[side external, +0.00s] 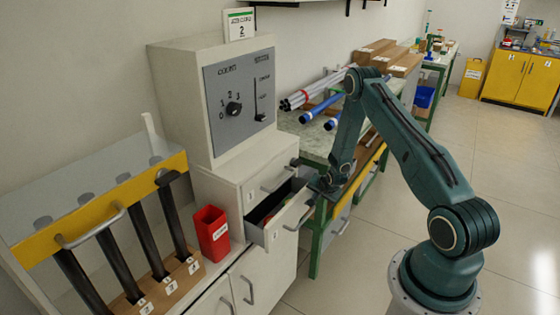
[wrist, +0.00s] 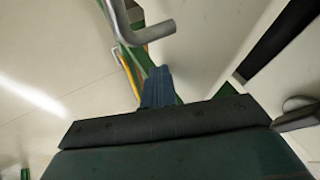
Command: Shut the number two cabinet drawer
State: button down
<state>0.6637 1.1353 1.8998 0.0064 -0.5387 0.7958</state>
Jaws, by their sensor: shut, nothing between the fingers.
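The open cabinet drawer (side external: 268,236) is the lower of two drawers under the control console. It is pulled out to the right and shows a dark inside with small items. Its number is too small to read surely. Its grey handle (side external: 299,217) is on its front. My gripper (side external: 322,186) is shut and empty, close to the drawer's far front corner; I cannot tell whether it touches. In the wrist view my shut fingers (wrist: 158,88) point at a pale surface, with a grey bar handle (wrist: 148,35) just beyond them.
The upper drawer (side external: 258,186) is shut. The console (side external: 236,100) stands above. A red bin (side external: 211,233) is left of the drawers. A green-legged bench (side external: 322,230) with pipes stands close behind my gripper. The floor (side external: 360,270) to the right is clear.

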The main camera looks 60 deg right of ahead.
aim_at(310, 191)
jog(key=w, duration=0.4)
jog(key=shift+w, duration=0.35)
jog(key=shift+s, duration=0.1)
jog(key=shift+s, duration=0.7)
jog(key=s+f+v, duration=0.1)
jog(key=s+v, duration=0.1)
jog(key=v, duration=0.9)
jog(key=shift+r, duration=0.15)
jog(key=shift+d, duration=0.1)
jog(key=m+t+y, duration=0.1)
jog(key=m, duration=0.5)
jog(key=m+t+y, duration=0.1)
jog(key=m+y, duration=0.1)
jog(key=m, duration=0.4)
jog(key=w+f+m+t+y, duration=0.1)
jog(key=m, duration=0.6)
jog(key=shift+w+a+y, duration=0.1)
jog(key=shift+a+y, duration=0.15)
jog(key=shift+y, duration=0.05)
